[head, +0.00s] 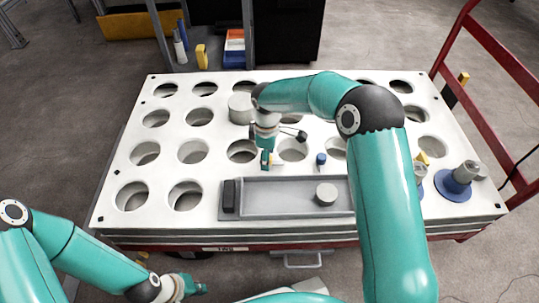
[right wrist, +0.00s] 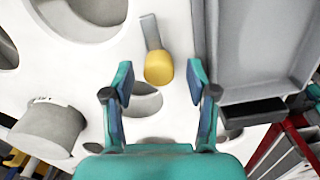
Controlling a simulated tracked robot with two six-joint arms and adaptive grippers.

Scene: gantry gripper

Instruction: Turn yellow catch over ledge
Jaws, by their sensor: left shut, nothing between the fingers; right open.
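The yellow catch (right wrist: 158,67) is a rounded yellow tip on a flat grey strip, over the white perforated tabletop. In the right wrist view it lies between and just beyond the fingertips of my right gripper (right wrist: 158,84), which is open and not visibly touching it. In the head view my right gripper (head: 267,160) points down just behind the grey tray (head: 270,208), largely hiding the catch. Which edge is the ledge I cannot tell; the tray has a raised rim. My left gripper (head: 190,286) is shut and empty, low in front of the table.
A grey cylinder (head: 241,108) stands behind my right gripper. A blue knob (head: 321,159) is to its right. Blue-based fittings (head: 455,182) stand at the right. My right arm hides part of the table.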

